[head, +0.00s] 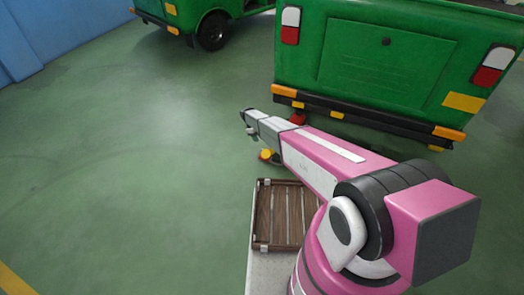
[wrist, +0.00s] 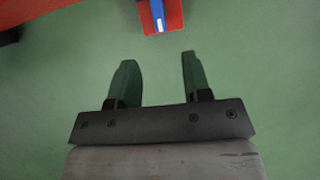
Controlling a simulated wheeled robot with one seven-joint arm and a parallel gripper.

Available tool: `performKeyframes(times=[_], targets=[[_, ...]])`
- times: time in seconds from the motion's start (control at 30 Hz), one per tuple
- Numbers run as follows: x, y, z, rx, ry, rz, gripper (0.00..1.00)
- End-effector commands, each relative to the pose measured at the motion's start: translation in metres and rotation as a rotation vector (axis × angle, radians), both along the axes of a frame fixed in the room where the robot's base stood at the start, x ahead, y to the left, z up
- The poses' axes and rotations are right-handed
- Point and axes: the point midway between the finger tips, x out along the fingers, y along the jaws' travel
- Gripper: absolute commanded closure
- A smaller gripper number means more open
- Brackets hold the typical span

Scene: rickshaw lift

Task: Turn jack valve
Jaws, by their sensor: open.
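My gripper (head: 250,128) is at the end of the pink and white arm, above the floor behind the green rickshaw (head: 385,55). In the wrist view its two dark fingers (wrist: 157,72) are apart with only green floor between them. A red part with a blue and white strip (wrist: 160,14), seemingly of the jack, lies ahead of the fingertips, cut off by the top edge. In the head view a red piece (head: 297,117) shows under the rickshaw's bumper. A small yellow and red piece (head: 265,155) shows just below my arm, partly hidden. I cannot make out the valve.
A slatted brown wooden rack (head: 285,215) sits on my base. A second green vehicle (head: 190,15) stands at the back left, near a blue wall (head: 50,30). The green floor to the left is clear. Another red part (wrist: 10,12) shows at the wrist view's top left.

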Motion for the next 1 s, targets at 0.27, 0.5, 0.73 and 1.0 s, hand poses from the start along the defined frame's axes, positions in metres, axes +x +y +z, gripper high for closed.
performKeyframes(times=[0.27,0.5,0.73,1.0], targets=[[0.004,0.006,-0.02,-0.008,0.011,0.03,0.55],[0.0,-0.005,-0.049,-0.007,0.012,0.029,0.55],[-0.005,-0.021,-0.087,-0.007,0.011,0.027,0.55],[-0.009,-0.03,-0.111,-0.007,0.01,0.027,0.55]])
